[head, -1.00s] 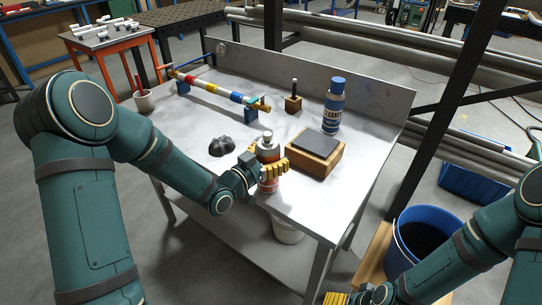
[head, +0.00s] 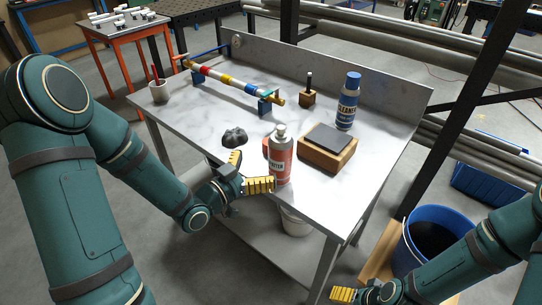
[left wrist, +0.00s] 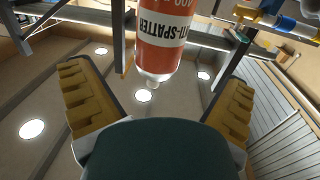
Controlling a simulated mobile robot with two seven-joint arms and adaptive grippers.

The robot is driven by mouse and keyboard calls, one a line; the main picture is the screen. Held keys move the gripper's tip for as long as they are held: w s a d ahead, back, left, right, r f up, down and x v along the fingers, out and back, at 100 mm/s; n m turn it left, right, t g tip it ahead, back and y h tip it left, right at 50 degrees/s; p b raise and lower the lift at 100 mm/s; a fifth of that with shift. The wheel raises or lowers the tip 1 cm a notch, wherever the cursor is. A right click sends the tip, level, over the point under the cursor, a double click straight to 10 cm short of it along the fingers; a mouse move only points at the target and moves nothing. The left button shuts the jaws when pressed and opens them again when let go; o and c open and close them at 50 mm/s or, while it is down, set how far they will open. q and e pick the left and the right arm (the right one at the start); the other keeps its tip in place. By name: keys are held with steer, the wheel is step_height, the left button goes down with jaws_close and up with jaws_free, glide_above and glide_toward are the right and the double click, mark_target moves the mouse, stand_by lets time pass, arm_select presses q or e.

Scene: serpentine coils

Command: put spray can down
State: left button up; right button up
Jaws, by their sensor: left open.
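The red spray can (head: 280,162), with a grey top and an anti-spatter label, stands upright on the bench top (head: 345,205) near its front edge. My left gripper (head: 254,171) is open just left of the can, its yellow fingers spread and apart from it. In the left wrist view the can (left wrist: 166,38) shows upside down, ahead of the gap between the open fingers (left wrist: 155,100). My right gripper (head: 342,294) is low at the bottom edge, away from the bench; its jaw state is unclear.
A wooden block with a dark pad (head: 327,150) stands close right of the can, and a dark lump (head: 234,137) lies behind the left gripper. The bench middle is clear.

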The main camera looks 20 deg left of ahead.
arm_select(q)
steer(key=f+n+g, duration=0.1)
steer(key=f, duration=0.2)
steer(key=s+d+f+g+y, duration=0.1)
steer(key=f, duration=0.2)
steer(key=d+f+n+g+y, duration=0.1)
steer(key=f, duration=0.2)
steer(key=shift+s+d+f+n+g, duration=0.15)
steer(key=shift+s+d+n+g, duration=0.15)
steer(key=shift+g, duration=0.1)
steer(key=s+d+f+n+g+y, duration=0.1)
steer(key=s+d+f+n+g, duration=0.1)
steer(key=s+d+f+g, duration=0.2)
steer(key=s+d+f+n+g+y, duration=0.1)
steer(key=s+d+f+n+g, duration=0.1)
steer(key=s+d+f+g, duration=0.2)
steer(key=s+f+g, duration=0.3)
steer(key=s+f, duration=0.2)
steer(key=f, duration=0.3)
steer(key=shift+s+d+f, duration=0.2)
steer(key=shift+s+d, duration=0.15)
steer(key=shift+s, duration=0.05)
